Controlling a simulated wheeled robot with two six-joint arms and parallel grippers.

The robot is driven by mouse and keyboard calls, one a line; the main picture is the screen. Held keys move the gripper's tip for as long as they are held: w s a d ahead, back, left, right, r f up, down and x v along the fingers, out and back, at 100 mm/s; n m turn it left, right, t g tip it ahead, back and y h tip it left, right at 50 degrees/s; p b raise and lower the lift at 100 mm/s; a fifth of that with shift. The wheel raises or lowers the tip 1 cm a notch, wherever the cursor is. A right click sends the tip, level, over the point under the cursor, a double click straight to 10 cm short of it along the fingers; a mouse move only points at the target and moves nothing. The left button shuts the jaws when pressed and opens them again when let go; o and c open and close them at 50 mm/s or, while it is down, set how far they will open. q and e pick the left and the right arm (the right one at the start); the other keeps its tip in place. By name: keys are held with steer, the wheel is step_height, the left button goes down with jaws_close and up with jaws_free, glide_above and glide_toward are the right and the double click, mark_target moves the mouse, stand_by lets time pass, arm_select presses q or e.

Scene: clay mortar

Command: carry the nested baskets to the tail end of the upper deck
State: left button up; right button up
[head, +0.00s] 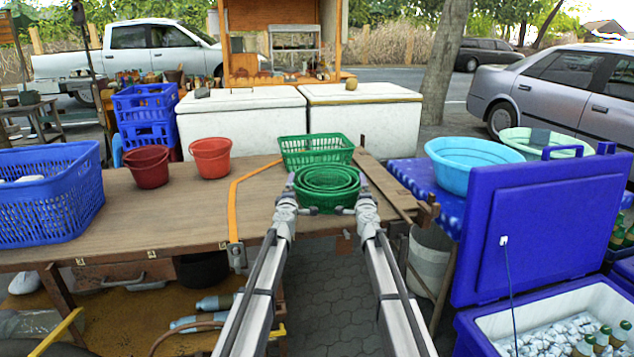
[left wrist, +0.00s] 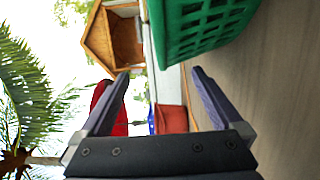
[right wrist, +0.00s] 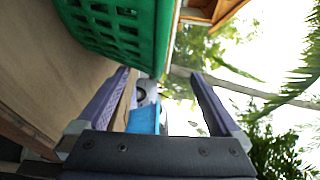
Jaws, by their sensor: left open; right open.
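The nested green round baskets (head: 327,184) sit stacked at the near right part of the wooden upper deck (head: 190,220). Their rims show as rings, one inside another. My left gripper (head: 290,192) is open at their left side, and my right gripper (head: 364,192) is open at their right side. In the left wrist view, green basket wall (left wrist: 200,25) is above the open, empty jaws (left wrist: 160,76). In the right wrist view, green basket wall (right wrist: 120,30) is above and left of the open, empty jaws (right wrist: 160,76). Contact cannot be told.
A green rectangular basket (head: 315,150) stands just behind the stack. Two red buckets (head: 147,166) (head: 211,157) and a blue crate (head: 45,195) occupy the deck's left part. The deck's middle is clear, crossed by an orange strap (head: 234,200). A blue basin (head: 468,162) and open cooler (head: 535,225) stand right.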

arm_select(q)
steer(key=s, duration=1.1)
steer(key=shift+s, duration=0.4)
arm_select(e)
steer(key=s, duration=1.2)
steer(key=w, duration=1.2)
steer(key=shift+w, duration=0.2)
arm_select(q)
steer(key=shift+w, duration=0.55)
arm_select(e)
steer(key=shift+s, duration=0.2)
arm_select(q)
steer(key=shift+s, duration=0.1)
